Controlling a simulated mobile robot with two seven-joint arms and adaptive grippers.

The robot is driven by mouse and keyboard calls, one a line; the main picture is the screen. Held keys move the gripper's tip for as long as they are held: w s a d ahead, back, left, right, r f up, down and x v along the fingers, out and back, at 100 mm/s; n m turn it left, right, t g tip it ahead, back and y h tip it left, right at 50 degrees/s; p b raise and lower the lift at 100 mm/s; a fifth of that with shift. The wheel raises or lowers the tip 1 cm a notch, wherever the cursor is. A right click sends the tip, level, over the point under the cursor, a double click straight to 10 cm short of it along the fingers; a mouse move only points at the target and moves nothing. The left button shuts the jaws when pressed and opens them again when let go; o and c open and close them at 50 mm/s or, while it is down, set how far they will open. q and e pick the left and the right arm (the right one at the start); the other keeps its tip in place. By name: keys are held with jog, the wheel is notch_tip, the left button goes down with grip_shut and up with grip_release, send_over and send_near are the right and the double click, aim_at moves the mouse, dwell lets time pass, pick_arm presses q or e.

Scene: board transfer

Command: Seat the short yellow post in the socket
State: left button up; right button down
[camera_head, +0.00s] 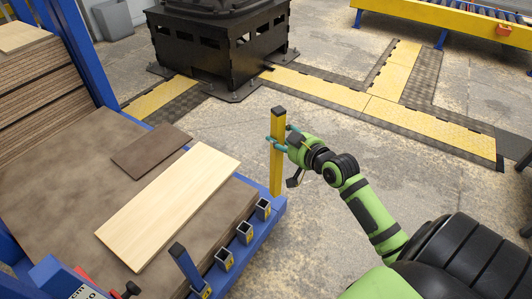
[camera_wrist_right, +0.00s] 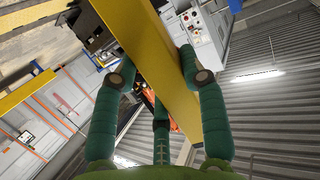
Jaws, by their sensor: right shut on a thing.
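The short yellow post (camera_head: 276,160) stands about upright, with a dark cap at its top. My right gripper (camera_head: 278,139) is shut on its upper half from the right. The wrist view shows the teal fingers of that gripper (camera_wrist_right: 158,80) around the yellow post (camera_wrist_right: 150,50). The post's lower end shows at the far right corner of the blue frame; I cannot tell if it touches the frame or sits in a socket. Open sockets (camera_head: 263,209) line the frame's right edge, with more nearer me (camera_head: 244,233) (camera_head: 224,260). My left gripper is not in view.
A pale board (camera_head: 170,205) and a brown board (camera_head: 151,150) lie on the brown deck (camera_head: 60,150). Stacked boards (camera_head: 40,90) stand at left.

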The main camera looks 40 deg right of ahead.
aim_at(277, 159)
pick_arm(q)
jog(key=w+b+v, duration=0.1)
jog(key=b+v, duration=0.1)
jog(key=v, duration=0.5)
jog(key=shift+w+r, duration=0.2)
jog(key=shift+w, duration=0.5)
pick_arm(e)
jog(key=w+a+f, duration=0.2)
jog(key=w+f, duration=0.2)
jog(key=f, duration=0.2)
jog(key=shift+a+f, duration=0.2)
jog(key=shift+f, duration=0.1)
pick_arm(q)
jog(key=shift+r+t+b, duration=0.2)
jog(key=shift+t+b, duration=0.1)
jog(key=shift+b, duration=0.1)
pick_arm(e)
jog(key=shift+f, duration=0.35)
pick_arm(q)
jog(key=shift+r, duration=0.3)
pick_arm(e)
jog(key=shift+f, duration=0.3)
jog(key=c, duration=0.8)
grip_release()
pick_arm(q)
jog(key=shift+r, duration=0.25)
pick_arm(e)
jog(key=shift+o, duration=0.5)
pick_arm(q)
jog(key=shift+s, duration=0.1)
